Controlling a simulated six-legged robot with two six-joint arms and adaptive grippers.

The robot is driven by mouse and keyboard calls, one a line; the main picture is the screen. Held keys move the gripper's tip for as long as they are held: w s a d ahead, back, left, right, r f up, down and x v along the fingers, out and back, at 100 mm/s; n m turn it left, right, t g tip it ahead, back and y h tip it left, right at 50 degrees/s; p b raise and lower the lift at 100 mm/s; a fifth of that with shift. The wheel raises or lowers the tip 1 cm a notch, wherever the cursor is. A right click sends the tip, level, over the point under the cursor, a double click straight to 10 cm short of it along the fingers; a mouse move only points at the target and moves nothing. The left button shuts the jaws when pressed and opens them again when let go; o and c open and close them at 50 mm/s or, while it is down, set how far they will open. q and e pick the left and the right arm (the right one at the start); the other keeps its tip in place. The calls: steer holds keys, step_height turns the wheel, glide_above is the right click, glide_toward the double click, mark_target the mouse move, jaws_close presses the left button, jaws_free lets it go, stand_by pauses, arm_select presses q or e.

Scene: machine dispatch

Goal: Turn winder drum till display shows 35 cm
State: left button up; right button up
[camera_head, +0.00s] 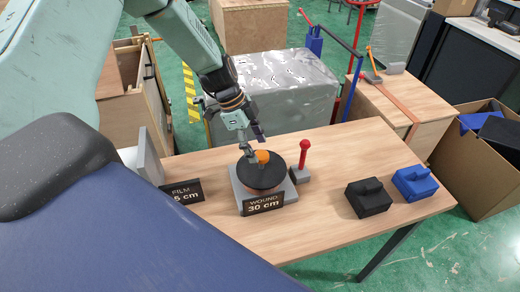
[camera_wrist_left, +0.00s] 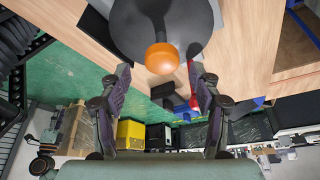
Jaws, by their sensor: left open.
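The winder drum (camera_head: 262,177) is a black disc on a grey base on the wooden table. An orange knob (camera_head: 263,156) stands on its top, off centre. The display (camera_head: 263,204) in front reads "WOUND 30 cm". A second sign (camera_head: 183,192) reads "FILM" and "5 cm", its left part hidden by my arm. My left gripper (camera_head: 253,146) is over the drum, close to the knob. In the left wrist view the open fingers (camera_wrist_left: 160,72) stand on both sides of the knob's line, with the orange knob (camera_wrist_left: 162,58) between and beyond their tips. My right gripper is not in view.
A red-knobbed lever (camera_head: 304,155) stands close right of the drum. A black block (camera_head: 368,197) and a blue block (camera_head: 414,183) sit at the table's right. A grey upright panel (camera_head: 149,157) is at the left. The tabletop between lever and blocks is clear.

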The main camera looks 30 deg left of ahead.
mark_target(261, 168)
arm_select(q)
steer(key=shift+w+x, duration=0.25)
steer(key=shift+x, duration=0.8)
steer(key=shift+d+f, duration=0.1)
steer(key=shift+f, duration=0.1)
steer(key=shift+s+r, duration=0.1)
steer(key=shift+s, duration=0.15)
steer(key=shift+c, duration=0.3)
steer(key=shift+w, duration=0.3)
steer(key=c, duration=0.5)
jaws_close()
